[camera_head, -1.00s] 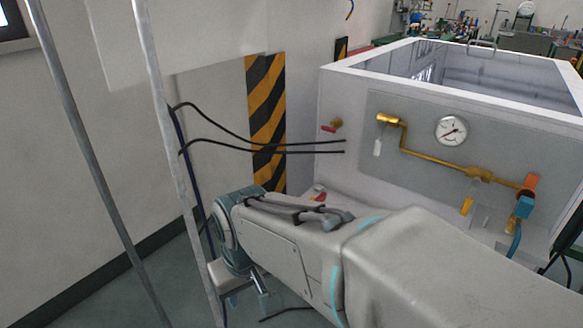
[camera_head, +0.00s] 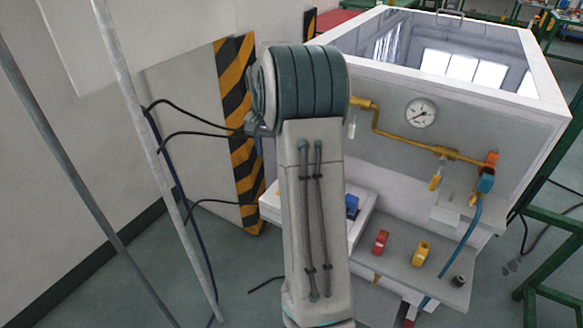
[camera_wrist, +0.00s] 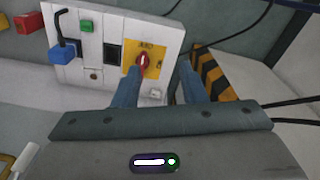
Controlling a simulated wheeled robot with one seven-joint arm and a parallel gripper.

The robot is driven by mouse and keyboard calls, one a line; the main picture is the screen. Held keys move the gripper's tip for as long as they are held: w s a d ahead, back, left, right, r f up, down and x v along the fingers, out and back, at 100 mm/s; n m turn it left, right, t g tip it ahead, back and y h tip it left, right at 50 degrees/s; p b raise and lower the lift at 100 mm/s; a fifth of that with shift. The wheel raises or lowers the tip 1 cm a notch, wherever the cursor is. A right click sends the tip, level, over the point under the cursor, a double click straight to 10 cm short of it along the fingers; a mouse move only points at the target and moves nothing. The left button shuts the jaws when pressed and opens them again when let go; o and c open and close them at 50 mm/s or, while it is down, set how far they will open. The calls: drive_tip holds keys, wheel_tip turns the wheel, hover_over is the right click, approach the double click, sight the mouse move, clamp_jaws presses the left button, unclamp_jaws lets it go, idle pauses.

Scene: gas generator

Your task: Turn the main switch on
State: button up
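The main switch is a red rotary knob (camera_wrist: 143,64) on a yellow plate (camera_wrist: 158,50) in the wrist view, mounted on a white panel (camera_wrist: 98,18). My gripper (camera_wrist: 158,72) is open, its two blue-grey fingers apart and pointing at the panel. The knob appears between them, closer to the left finger; I cannot tell whether they touch. In the head view my raised arm hides the gripper and the switch; only part of the white panel box (camera_head: 279,208) shows beside it.
A blue plug (camera_wrist: 63,53), a green button (camera_wrist: 87,26) and a black socket (camera_wrist: 112,53) share the panel. A grey tank (camera_head: 477,108) with a gauge (camera_head: 421,112) and brass pipe stands right. A metal pole (camera_head: 150,150) stands left, with black cables near it.

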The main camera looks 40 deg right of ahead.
drive_tip(key=w+d+f+m+p, duration=0.2)
drive_tip(key=d+f+m, duration=0.15)
drive_tip(key=d, duration=0.75)
drive_tip(key=shift+y, duration=0.3)
drive_tip(key=f, duration=0.9)
drive_tip(key=f+p, duration=0.1)
drive_tip(key=f, duration=0.4)
drive_tip(key=shift+d+f, duration=0.2)
drive_tip(key=shift+d, duration=0.05)
drive_tip(key=shift+c, duration=0.4)
clamp_jaws()
